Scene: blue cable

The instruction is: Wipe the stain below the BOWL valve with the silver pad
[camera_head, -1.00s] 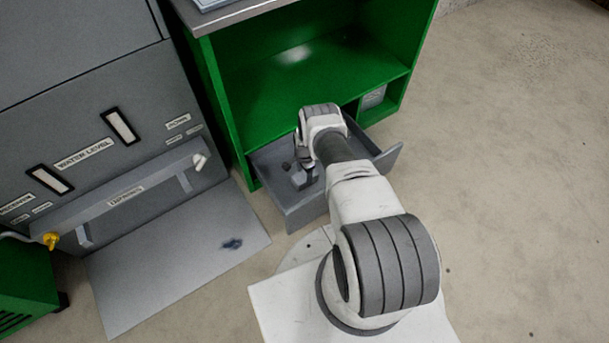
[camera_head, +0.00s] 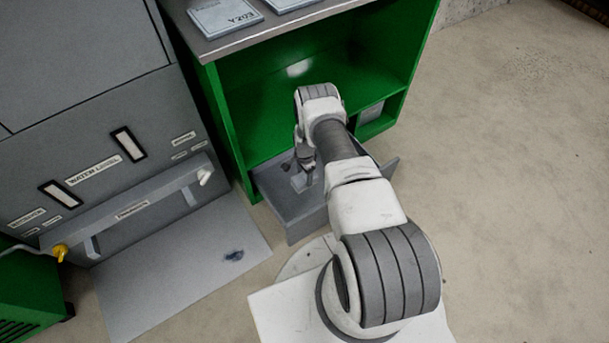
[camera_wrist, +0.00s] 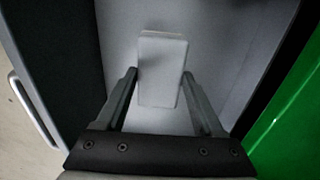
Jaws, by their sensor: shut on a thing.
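The silver pad (camera_wrist: 161,58) is a pale grey block between the fingers in the wrist view. My gripper (camera_wrist: 160,80) is shut on it, inside the open grey drawer (camera_head: 310,219). In the head view my gripper (camera_head: 304,172) points down into the drawer, and my arm hides part of it. A dark bluish stain (camera_head: 234,256) lies on the grey floor plate (camera_head: 165,285), left of the drawer. A white valve handle (camera_head: 205,177) is on the grey machine above the stain. The small labels are too blurred to confirm which valve is BOWL.
The green cabinet (camera_head: 222,130) stands behind the drawer, with a grey top (camera_head: 260,35) carrying pale plates. A yellow valve (camera_head: 60,251) sits at the machine's lower left. The drawer walls surround my gripper. Floor at right is clear.

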